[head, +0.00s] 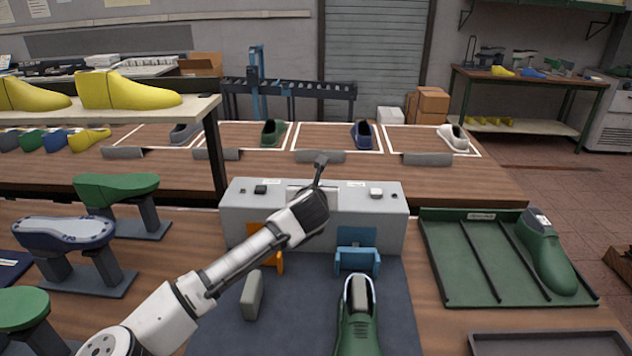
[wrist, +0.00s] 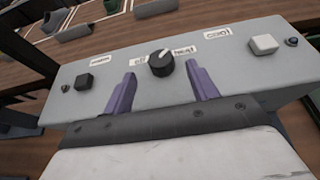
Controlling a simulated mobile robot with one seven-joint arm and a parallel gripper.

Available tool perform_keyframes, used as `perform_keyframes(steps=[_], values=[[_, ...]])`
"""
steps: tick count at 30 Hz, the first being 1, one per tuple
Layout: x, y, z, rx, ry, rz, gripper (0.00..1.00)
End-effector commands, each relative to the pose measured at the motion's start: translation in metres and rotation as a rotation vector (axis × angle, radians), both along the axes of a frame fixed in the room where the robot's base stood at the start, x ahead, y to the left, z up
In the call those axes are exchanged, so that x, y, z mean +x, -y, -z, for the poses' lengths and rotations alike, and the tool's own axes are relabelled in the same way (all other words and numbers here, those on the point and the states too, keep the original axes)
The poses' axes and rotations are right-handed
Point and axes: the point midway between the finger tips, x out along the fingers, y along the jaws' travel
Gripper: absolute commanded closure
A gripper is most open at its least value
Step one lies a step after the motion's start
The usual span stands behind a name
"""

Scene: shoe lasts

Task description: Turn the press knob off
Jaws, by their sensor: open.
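The press knob (wrist: 160,64) is a round black knob on the sloping face of the grey press box (head: 240,215). Its white pointer mark leans up and right, toward the label reading "heat" (wrist: 184,50); the "off" label (wrist: 139,61) is on its left. My gripper (wrist: 161,72) is open, its purple fingers on either side of the knob in the wrist view, with a gap on each side. I cannot tell how far the fingertips are from the panel. In the head view my gripper (head: 320,168) is over the box and hides the knob.
A black button (wrist: 86,82) is left of the knob and a white button (wrist: 263,44) is right. A blue holder (head: 357,258) and a green shoe (head: 358,325) stand in front of the box. A green tray (head: 450,285) is at right.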

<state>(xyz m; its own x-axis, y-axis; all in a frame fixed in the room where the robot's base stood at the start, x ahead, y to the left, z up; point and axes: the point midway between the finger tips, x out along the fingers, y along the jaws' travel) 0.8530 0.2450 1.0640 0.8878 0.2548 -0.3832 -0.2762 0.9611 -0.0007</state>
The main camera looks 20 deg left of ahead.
Motion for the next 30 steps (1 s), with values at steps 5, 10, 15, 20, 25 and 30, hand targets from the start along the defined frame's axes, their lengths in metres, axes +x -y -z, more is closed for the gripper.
perform_keyframes(steps=[5,10,15,20,25,30], values=[[0.032,-0.009,0.012,-0.001,-0.002,-0.001,0.42],[0.051,-0.014,0.020,-0.001,-0.001,0.000,0.42],[0.059,-0.017,0.025,0.000,-0.001,-0.001,0.42],[0.060,-0.018,0.026,0.001,0.000,-0.001,0.42],[0.060,-0.017,0.026,0.001,0.000,-0.001,0.47],[0.060,-0.017,0.026,0.001,0.000,-0.001,0.69]])
